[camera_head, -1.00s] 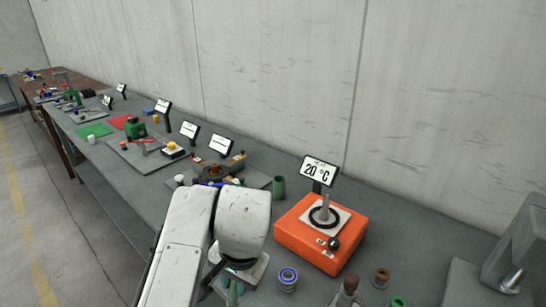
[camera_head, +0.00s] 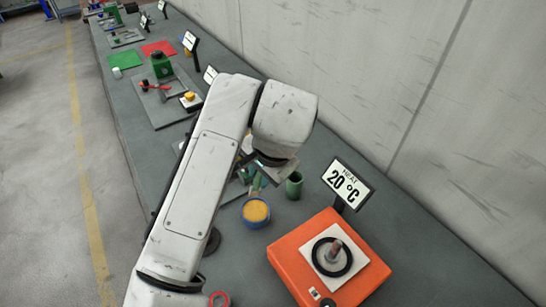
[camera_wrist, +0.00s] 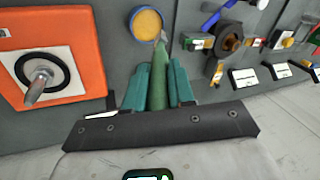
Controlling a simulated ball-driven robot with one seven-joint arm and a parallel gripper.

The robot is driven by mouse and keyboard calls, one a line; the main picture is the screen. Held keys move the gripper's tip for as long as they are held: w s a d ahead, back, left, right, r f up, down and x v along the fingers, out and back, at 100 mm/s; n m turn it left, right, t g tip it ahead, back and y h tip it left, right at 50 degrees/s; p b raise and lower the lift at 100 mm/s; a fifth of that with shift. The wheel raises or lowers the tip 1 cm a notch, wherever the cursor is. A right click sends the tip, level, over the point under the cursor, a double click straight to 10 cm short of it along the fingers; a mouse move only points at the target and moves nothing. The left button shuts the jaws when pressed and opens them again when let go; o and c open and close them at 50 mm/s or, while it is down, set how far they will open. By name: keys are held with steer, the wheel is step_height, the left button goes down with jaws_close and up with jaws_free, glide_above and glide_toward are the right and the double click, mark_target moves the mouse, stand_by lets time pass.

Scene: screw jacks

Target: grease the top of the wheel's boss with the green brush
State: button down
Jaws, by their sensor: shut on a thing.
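My gripper (camera_wrist: 158,75) has teal fingers shut on the green brush (camera_wrist: 157,92). The brush's pale tip (camera_wrist: 161,37) shows at the edge of the blue tin of yellow grease (camera_wrist: 147,24); I cannot tell whether they touch. In the head view my gripper (camera_head: 258,180) is partly hidden under my wrist, above and behind the tin (camera_head: 256,212). My arm hides that part in the head view.
An orange heater (camera_head: 318,255) reading 20 °C carries a black ring around a spindle. A green cup (camera_head: 294,185) stands behind the tin. Sign stands line the wall side. Other stations lie farther along the bench. Bare bench lies right of the heater.

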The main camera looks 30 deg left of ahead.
steer(key=shift+f+b, duration=2.4)
steer(key=shift+f, duration=1.05)
steer(key=shift+r+p, duration=2.45)
steer(key=shift+r, duration=1.1)
